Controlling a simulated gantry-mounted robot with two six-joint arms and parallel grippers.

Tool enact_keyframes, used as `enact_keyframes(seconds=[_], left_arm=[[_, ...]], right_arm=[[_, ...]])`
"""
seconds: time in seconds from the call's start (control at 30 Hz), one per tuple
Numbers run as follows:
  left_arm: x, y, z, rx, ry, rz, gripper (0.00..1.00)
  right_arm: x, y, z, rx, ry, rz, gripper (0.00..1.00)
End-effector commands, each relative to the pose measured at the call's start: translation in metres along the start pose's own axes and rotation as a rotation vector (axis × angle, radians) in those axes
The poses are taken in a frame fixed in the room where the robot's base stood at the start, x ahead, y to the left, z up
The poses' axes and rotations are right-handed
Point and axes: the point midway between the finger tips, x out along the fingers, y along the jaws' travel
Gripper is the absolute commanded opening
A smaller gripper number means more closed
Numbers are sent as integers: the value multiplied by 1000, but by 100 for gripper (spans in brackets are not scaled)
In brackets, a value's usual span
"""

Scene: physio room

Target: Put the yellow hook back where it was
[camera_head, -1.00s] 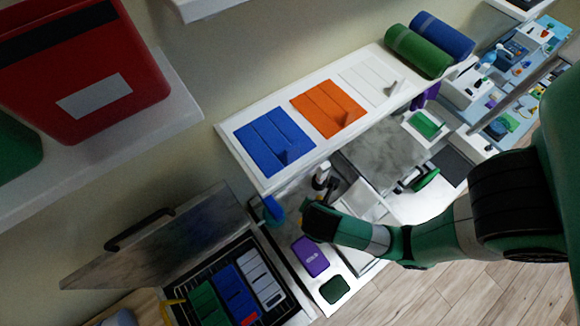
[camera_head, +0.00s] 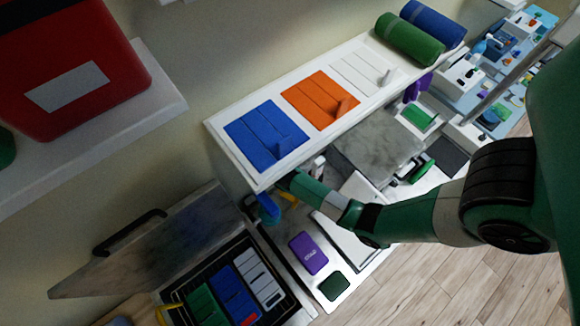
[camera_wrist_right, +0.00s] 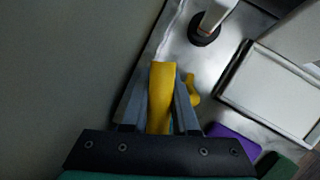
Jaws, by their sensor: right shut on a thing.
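My right gripper (camera_wrist_right: 161,103) is shut on the yellow hook (camera_wrist_right: 160,88), which stands out between its two fingers in the right wrist view. A smaller curved yellow piece (camera_wrist_right: 191,91) shows just right of the fingers; I cannot tell whether it is part of the same hook. In the head view my right arm reaches in from the right, its end under the front edge of the white shelf (camera_head: 222,150). The fingers are hidden there. A little yellow (camera_head: 290,197) shows below the arm, close to a blue hanging thing (camera_head: 268,209). My left gripper is not in view.
A plain grey surface (camera_wrist_right: 65,70) fills the left of the wrist view. A purple box (camera_head: 308,254) and a dark green pad (camera_head: 334,286) lie on the lower surface. An open-lidded unit (camera_head: 165,243) stands at lower left. A purple thing (camera_head: 417,88) hangs farther along the shelf.

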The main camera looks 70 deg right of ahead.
Motion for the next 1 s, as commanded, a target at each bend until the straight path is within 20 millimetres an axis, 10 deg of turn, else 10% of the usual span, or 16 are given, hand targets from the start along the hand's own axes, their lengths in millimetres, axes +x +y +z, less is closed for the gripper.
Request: enact_keyframes(seconds=[0.5,0.53,0.67,1.0], left_arm=[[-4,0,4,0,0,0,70],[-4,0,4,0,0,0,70],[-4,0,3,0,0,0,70],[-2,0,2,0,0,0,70]], right_arm=[[28,-7,-12,-1,1,-2,0],[27,-7,-12,0,1,-2,31],[27,-7,-12,-1,1,-2,55],[24,-7,-11,0,1,-1,57]])
